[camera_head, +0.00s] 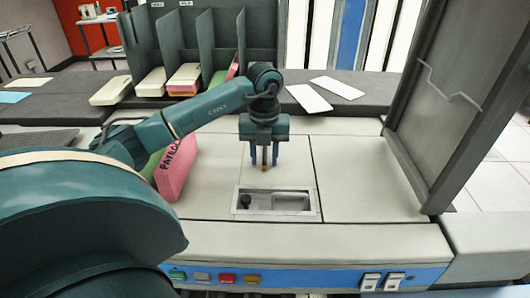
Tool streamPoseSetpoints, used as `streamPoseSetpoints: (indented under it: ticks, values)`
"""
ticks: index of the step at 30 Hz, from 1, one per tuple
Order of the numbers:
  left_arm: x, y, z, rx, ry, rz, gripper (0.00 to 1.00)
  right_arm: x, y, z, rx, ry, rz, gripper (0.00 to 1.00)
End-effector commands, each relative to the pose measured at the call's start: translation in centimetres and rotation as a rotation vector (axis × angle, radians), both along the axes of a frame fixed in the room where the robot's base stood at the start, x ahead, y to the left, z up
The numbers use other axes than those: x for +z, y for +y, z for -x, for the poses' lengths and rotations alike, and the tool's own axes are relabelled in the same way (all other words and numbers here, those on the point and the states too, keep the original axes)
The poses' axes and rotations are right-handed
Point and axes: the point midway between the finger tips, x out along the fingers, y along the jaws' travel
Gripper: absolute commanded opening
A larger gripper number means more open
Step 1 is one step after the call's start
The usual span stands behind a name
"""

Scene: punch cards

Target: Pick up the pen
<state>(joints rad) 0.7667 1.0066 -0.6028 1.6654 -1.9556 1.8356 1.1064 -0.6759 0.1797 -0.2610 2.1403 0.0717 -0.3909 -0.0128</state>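My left gripper (264,161) points down over the pale top of the machine, just behind its recessed window. Its two blue fingers are apart, so it is open. A thin dark item with an orange-brown end (264,167), which looks like the pen, shows between the fingers. Light surface seems to show on both sides of it. Its upper part is hidden by the gripper, and I cannot tell whether it lies flat or stands. My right gripper is not in view.
Pink and green card stacks (178,168) stand left of the gripper, partly behind my arm. A rack with card stacks (186,79) is at the back. Two white cards (309,98) lie behind right. A grey upright panel (455,100) bounds the right. The top right of the gripper is clear.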

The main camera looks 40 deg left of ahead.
Motion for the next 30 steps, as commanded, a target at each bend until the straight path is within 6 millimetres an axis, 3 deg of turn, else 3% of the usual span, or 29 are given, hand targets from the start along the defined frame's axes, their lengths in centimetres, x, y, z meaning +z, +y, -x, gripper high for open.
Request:
streamPoseSetpoints:
  ticks: [13, 30]
  values:
    - [0.03, -0.02, -0.01, 0.0, 0.0, 0.0, 0.0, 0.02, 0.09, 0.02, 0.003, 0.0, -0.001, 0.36]
    - [0.03, -0.01, 0.0, 0.0, 0.0, 0.0, 0.0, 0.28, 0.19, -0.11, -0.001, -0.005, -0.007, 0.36]
